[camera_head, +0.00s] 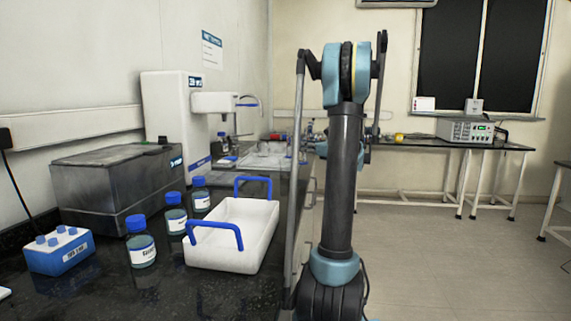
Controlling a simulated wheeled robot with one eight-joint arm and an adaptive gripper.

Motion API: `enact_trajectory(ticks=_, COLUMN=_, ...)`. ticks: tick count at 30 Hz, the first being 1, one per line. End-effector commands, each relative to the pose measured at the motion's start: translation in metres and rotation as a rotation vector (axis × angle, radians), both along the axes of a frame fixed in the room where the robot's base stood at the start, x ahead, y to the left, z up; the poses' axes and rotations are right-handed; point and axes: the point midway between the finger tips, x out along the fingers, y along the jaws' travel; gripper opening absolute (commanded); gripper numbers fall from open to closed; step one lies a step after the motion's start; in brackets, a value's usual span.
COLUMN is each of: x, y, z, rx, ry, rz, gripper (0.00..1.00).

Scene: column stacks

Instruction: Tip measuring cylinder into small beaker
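I cannot make out a measuring cylinder or a small beaker in the head view. Small items stand at the far end of the dark bench (220,295), too small to identify. My arm (342,185) rises upright just right of the bench edge and blocks part of the view. Metal parts (312,135) show behind its left side at mid height; they may belong to my gripper, but its fingers cannot be made out.
A white tray with blue handles (222,258) sits on the near bench. Left of it stand several blue-capped bottles (141,252), a blue-and-white rack (60,256) and a grey lidded bath (112,190). A white machine (172,110) stands behind. Open floor (450,260) lies right of my arm.

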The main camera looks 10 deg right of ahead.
Motion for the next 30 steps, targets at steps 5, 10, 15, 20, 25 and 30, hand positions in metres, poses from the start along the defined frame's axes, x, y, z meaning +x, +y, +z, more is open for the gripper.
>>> enact_trajectory(ticks=5, x=-0.001, y=-0.0001, z=0.0002, rx=-0.001, ry=-0.001, rz=0.0, gripper=0.0)
enact_trajectory(ticks=10, x=-0.0022, y=0.0004, z=0.0009, rx=-0.021, ry=-0.015, rz=0.0, gripper=0.0)
enact_trajectory(ticks=15, x=-0.0036, y=0.0014, z=0.0024, rx=-0.07, ry=-0.051, rz=0.0, gripper=0.0)
enact_trajectory(ticks=20, x=-0.0046, y=0.0029, z=0.0049, rx=-0.143, ry=-0.103, rz=0.0, gripper=0.0)
enact_trajectory(ticks=25, x=-0.0066, y=0.0055, z=0.0055, rx=-0.234, ry=-0.167, rz=0.001, gripper=0.0)
enact_trajectory(ticks=30, x=-0.0082, y=0.008, z=0.0009, rx=-0.323, ry=-0.231, rz=0.001, gripper=0.0)
